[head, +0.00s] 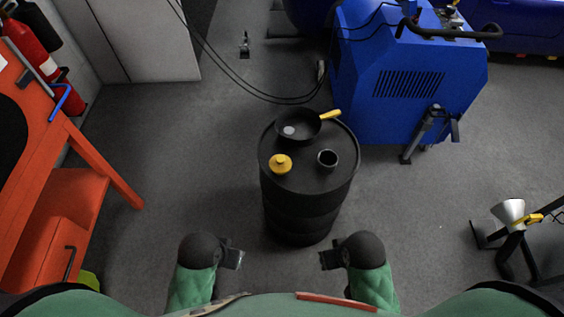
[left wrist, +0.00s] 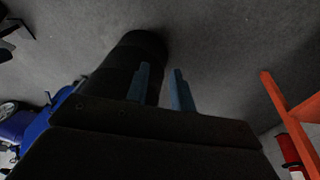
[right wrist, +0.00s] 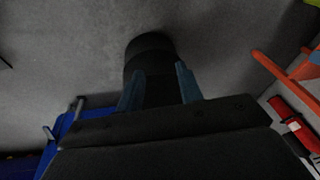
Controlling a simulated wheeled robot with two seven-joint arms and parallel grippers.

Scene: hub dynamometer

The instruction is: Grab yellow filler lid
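The yellow filler lid (head: 281,163) sits on the left part of the top of a black drum (head: 305,183). It is round with a small raised knob. My left gripper (head: 238,259) is in front of the drum on the left, low and apart from it. Its two blue fingers (left wrist: 162,88) are parted and empty in the left wrist view. My right gripper (head: 325,260) is in front of the drum on the right, also apart from it. Its fingers (right wrist: 158,88) are parted and empty in the right wrist view. Neither gripper touches the lid.
A blue machine (head: 410,80) stands behind right. An orange bench (head: 60,200) is at left. A lamp-like stand (head: 510,215) is at right. Cables cross the floor behind the drum.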

